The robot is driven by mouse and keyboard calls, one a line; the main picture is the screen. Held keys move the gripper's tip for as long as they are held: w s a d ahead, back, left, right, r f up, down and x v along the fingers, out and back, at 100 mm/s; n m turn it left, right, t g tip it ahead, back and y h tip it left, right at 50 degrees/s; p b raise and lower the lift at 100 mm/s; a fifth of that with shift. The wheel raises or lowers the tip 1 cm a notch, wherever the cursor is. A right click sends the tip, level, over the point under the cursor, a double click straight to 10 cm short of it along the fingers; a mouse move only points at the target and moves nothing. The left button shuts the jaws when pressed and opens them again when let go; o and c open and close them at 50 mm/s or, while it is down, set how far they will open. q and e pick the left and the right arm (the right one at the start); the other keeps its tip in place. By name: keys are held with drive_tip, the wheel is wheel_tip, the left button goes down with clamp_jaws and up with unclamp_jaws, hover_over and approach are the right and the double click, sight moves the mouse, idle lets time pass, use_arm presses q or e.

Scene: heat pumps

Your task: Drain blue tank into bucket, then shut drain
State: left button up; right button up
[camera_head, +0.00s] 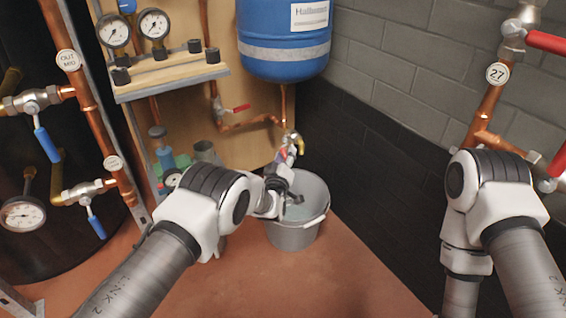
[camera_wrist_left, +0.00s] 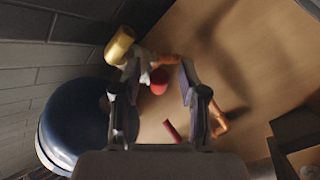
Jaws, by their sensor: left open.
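The blue tank (camera_head: 284,38) hangs on a wooden board, and a copper pipe runs down from it to a drain valve (camera_head: 289,139) with a brass outlet. My left gripper (camera_head: 290,158) is open at this valve, just above the bucket. In the left wrist view, a red knob (camera_wrist_left: 158,81) lies between the open fingers (camera_wrist_left: 160,88), beside the brass outlet (camera_wrist_left: 120,45). I cannot tell whether the fingers touch it. The grey bucket (camera_head: 293,238) stands on the floor below, with pale liquid visible inside. My right gripper is out of view; only its arm shows.
A red-handled valve (camera_head: 236,109) sits on the copper pipe left of the drain. Gauges (camera_head: 154,24) stand above a wooden shelf (camera_head: 172,75). Bottles (camera_head: 165,157) stand near my left arm. A grey block wall (camera_head: 420,70) bounds the right. Floor in front is clear.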

use_arm(q)
drive_tip(key=s+a, duration=0.1)
drive_tip(key=s, duration=1)
drive_tip(key=shift+s+a+f, duration=0.15)
drive_tip(key=shift+s+f, duration=0.05)
drive_tip(key=shift+s, duration=0.15)
